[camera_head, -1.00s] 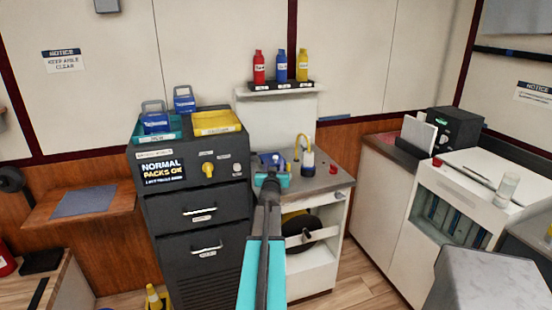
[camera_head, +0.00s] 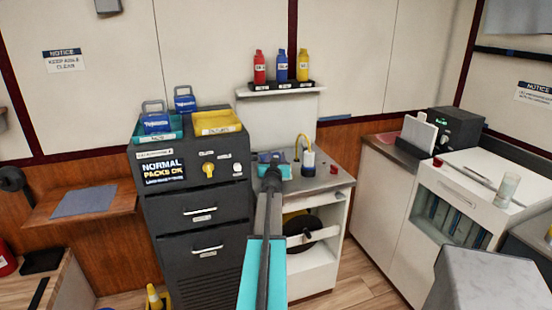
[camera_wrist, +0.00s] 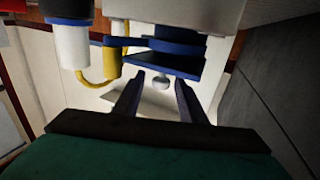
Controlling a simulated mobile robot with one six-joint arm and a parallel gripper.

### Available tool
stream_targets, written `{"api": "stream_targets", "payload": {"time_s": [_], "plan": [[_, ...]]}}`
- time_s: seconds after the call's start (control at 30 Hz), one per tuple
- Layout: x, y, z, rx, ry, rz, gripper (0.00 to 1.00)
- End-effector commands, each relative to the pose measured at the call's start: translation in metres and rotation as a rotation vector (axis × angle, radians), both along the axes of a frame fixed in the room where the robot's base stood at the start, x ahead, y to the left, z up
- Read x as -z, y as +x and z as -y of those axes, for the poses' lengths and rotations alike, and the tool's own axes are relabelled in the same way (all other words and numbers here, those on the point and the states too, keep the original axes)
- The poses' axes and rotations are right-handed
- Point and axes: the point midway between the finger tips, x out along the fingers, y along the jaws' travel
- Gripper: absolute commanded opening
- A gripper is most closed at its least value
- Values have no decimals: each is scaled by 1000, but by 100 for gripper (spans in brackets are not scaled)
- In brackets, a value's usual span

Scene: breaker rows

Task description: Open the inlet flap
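My gripper (camera_wrist: 158,79) is open, with one dark finger on each side of the knob. I cannot tell whether either finger touches it. In the head view my gripper (camera_head: 273,172) is over the small counter (camera_head: 318,180), and my arm hides much of what is in front of it. A little blue (camera_head: 264,157) shows just past it. The flap's opening is not visible.
A blue-and-white bottle (camera_head: 308,161) with a yellow tube (camera_head: 298,143) stands close by on the right. A dark cabinet (camera_head: 195,245) with drawers and a yellow knob (camera_head: 208,170) is on the left. A shelf (camera_head: 282,91) with three bottles hangs above.

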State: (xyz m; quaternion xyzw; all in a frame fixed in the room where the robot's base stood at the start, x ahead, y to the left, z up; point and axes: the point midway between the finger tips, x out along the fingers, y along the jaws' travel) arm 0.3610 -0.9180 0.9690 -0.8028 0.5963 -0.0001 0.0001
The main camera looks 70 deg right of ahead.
Motion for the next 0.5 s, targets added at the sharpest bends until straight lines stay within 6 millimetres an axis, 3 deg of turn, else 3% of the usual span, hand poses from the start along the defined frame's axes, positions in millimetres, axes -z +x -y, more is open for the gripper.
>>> {"api": "stream_targets", "payload": {"time_s": [0.33,0.5], "plan": [[0,0,1,1,0,0,36],[0,-1,1,1,0,0,7]]}}
